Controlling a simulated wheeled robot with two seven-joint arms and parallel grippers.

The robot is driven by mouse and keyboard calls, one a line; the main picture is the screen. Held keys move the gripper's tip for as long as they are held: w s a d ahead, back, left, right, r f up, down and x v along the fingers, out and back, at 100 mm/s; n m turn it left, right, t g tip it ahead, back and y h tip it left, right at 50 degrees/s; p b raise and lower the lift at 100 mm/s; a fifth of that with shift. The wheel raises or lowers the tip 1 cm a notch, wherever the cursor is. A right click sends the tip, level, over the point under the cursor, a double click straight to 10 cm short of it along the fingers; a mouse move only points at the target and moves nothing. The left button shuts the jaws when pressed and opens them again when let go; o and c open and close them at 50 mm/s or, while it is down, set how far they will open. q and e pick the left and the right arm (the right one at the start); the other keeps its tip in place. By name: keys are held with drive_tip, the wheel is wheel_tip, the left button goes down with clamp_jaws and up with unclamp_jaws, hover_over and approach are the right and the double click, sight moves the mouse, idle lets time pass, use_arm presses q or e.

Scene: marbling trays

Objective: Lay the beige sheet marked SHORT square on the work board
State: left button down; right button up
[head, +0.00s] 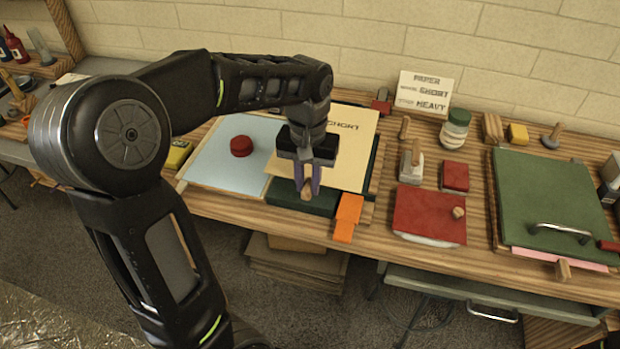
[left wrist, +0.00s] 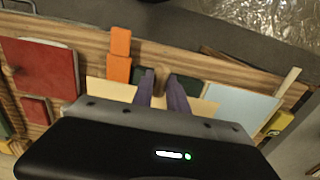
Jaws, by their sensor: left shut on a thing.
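The beige sheet (head: 353,157) with SHORT printed near its far edge lies over the dark green work board (head: 318,203), partly hidden by my left arm. Its left part reaches toward the pale blue surface beside the board. Green shows along the board's front and right side. My left gripper (head: 307,188) is shut on a small wooden piece (head: 307,195) at the sheet's front edge. In the left wrist view this wooden piece (left wrist: 161,80) sits between the purple fingers, with beige sheet (left wrist: 108,90) on both sides. I cannot tell whether the sheet lies flat. My right gripper is not in view.
Orange pieces (head: 349,207) stand at the board's front right corner. A red round object (head: 241,146) rests on the pale blue surface (head: 215,160). A red block (head: 430,212) and a green lid with a handle (head: 545,190) are to the right. A sign (head: 425,92) stands behind.

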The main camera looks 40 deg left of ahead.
use_arm(q)
drive_tip(key=shift+s+d+f, duration=0.1)
drive_tip(key=shift+s+f, duration=0.1)
drive_tip(key=shift+f, duration=0.05)
drive_tip(key=shift+f+b, duration=3.25)
drive_tip(key=shift+f, duration=0.85)
drive_tip(key=c, duration=1.2)
unclamp_jaws()
drive_tip(key=shift+c, duration=0.2)
drive_tip(key=shift+o, duration=0.4)
drive_tip(key=o, duration=0.4)
